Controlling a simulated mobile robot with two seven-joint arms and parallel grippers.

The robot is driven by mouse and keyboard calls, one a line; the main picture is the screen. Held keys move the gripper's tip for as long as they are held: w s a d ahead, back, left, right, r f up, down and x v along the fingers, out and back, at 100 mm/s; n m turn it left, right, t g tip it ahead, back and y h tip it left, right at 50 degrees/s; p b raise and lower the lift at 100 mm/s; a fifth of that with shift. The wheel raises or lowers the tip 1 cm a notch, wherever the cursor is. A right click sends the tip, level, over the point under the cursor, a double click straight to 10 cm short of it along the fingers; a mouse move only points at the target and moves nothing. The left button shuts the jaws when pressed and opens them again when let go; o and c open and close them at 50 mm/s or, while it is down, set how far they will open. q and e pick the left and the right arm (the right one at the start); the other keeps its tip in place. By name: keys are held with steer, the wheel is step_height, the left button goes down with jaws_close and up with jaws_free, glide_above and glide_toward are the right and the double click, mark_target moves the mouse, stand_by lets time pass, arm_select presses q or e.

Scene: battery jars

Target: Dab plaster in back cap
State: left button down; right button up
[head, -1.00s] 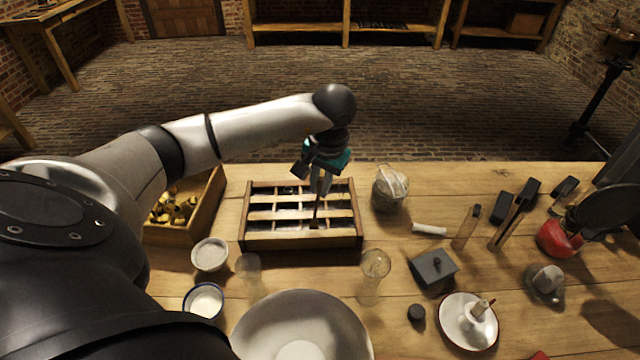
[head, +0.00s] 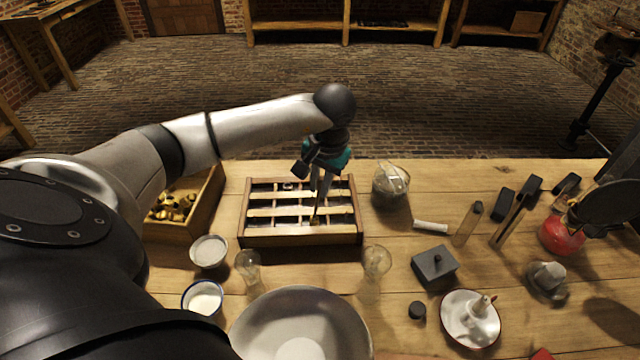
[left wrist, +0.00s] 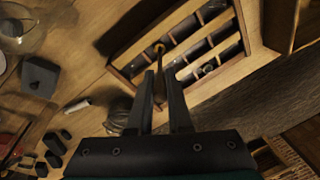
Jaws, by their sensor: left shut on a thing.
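My left gripper (head: 320,185) is shut on a thin, stick-like tool (head: 316,212), which points down over a wooden rack (head: 300,238). In the left wrist view, the tool (left wrist: 160,48) shows a small, round brownish end between the fingertips, over the rack (left wrist: 216,78). I cannot tell whether its tip touches anything. The rack has pale slats and dark compartments with small pale and dark pieces. I cannot make out which piece is the back cap. A blue-rimmed bowl (head: 203,300) holds white stuff that may be plaster. A grey bowl (head: 209,251) stands behind it.
A wooden box (head: 200,215) of brass-coloured pieces stands left of the rack. A glass jar (head: 390,187) stands at its right. Clear glasses (head: 376,262), a large bowl (head: 300,330), a grey lidded box (head: 434,266) and a candle dish (head: 469,318) crowd the front.

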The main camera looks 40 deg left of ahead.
arm_select(q)
steer(key=shift+f, duration=0.25)
stand_by(0.4)
steer(key=shift+r, duration=0.15)
stand_by(0.8)
steer(key=shift+w+a+p+v, duration=0.1)
steer(key=shift+a+p+v, duration=0.15)
steer(key=shift+p+v, duration=0.75)
steer(key=shift+w+a+p+v, duration=0.15)
steer(key=shift+p+v, duration=0.5)
steer(key=shift+v, duration=0.75)
steer(key=shift+a+p+v, duration=0.3)
steer(key=shift+p+v, duration=0.5)
steer(key=shift+v, duration=0.4)
steer(key=shift+r, duration=0.15)
